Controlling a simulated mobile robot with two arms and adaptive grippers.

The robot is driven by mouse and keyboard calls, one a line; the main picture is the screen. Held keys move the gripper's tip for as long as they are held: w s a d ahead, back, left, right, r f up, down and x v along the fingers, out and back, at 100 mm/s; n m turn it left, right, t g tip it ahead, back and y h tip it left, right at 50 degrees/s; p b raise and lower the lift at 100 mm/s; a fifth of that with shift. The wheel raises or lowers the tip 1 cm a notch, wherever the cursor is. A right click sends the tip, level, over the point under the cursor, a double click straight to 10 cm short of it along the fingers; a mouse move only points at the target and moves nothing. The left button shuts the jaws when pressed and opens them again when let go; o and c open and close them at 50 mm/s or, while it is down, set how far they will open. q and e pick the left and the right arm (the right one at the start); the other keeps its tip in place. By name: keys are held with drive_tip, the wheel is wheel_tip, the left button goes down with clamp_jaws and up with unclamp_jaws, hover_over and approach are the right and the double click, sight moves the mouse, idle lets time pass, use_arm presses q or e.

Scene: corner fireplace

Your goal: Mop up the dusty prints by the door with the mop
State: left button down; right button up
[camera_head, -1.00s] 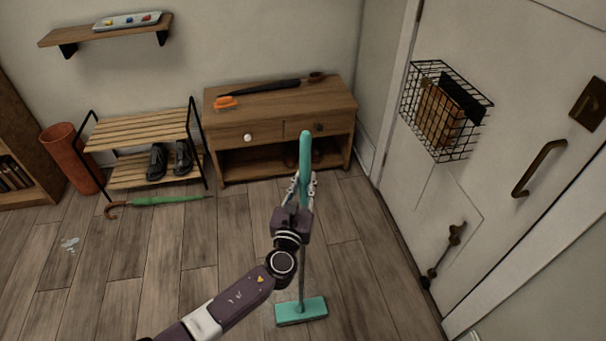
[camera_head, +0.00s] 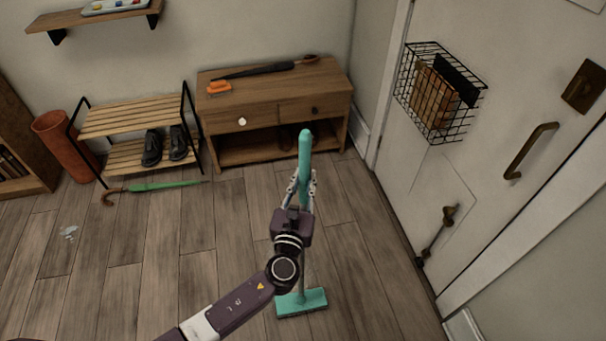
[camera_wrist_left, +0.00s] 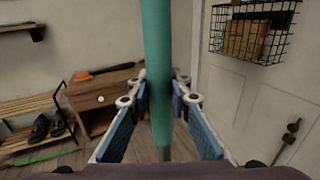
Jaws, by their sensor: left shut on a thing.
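The mop (camera_head: 305,155) stands upright, with a teal grip, a grey shaft and a flat teal head (camera_head: 302,302) at the floor. My left gripper (camera_head: 302,190) is shut on the mop's teal grip. In the left wrist view the grip (camera_wrist_left: 158,70) passes between the blue finger pads of my left gripper (camera_wrist_left: 160,108). A pale, greyish-white mark (camera_head: 69,232) lies on the floorboards at the left, well away from the mop head. No prints show clearly on the floor by the door (camera_head: 480,110). My right gripper is not in view.
A wooden cabinet (camera_head: 275,107) stands against the back wall. Left of it are a slatted shoe rack (camera_head: 130,120), a green umbrella (camera_head: 165,186) on the floor and a terracotta bin (camera_head: 65,145). A wire basket (camera_head: 440,95) hangs on the door. The middle floor is clear.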

use_arm(q)
drive_tip(key=s+d, duration=0.2)
drive_tip(key=s, duration=0.5)
drive_tip(key=s+d+p, duration=0.1)
drive_tip(key=s+d, duration=0.1)
drive_tip(key=s, duration=0.5)
drive_tip(key=shift+d, duration=0.35)
idle(0.8)
drive_tip(key=shift+s, duration=0.1)
wheel_tip(320, 180, up, 8)
drive_tip(key=p, duration=0.7)
drive_tip(key=shift+p, duration=0.4)
